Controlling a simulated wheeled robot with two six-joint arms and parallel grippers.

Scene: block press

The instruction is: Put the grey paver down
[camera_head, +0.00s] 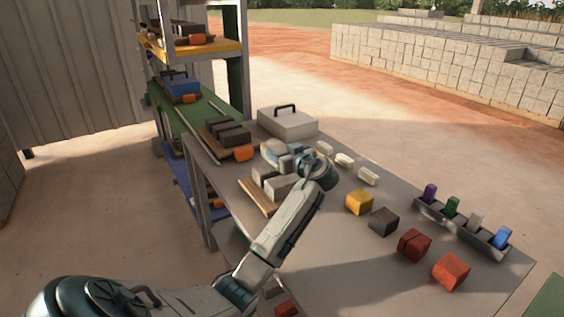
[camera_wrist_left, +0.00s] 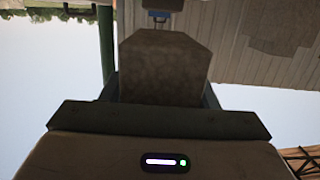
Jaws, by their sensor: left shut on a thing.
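A grey paver (camera_wrist_left: 165,65) fills the space between the fingers of my left gripper (camera_wrist_left: 162,100) in the left wrist view. In the head view my left gripper (camera_head: 280,152) is over the far part of the table, just above and behind a wooden board (camera_head: 252,194). Two light grey pavers (camera_head: 281,187) sit side by side on that board. The gripper's fingers and the held paver are small and hard to separate in the head view, so I cannot tell whether the paver touches anything below. My right gripper is not in view.
Dark blocks (camera_head: 235,135) lie on a board at the far left. A pale case (camera_head: 287,122) stands behind. Yellow (camera_head: 359,202), dark grey (camera_head: 384,221), dark red (camera_head: 414,244) and orange (camera_head: 451,271) blocks line the right, near a tray (camera_head: 463,228). The table's front is mostly clear.

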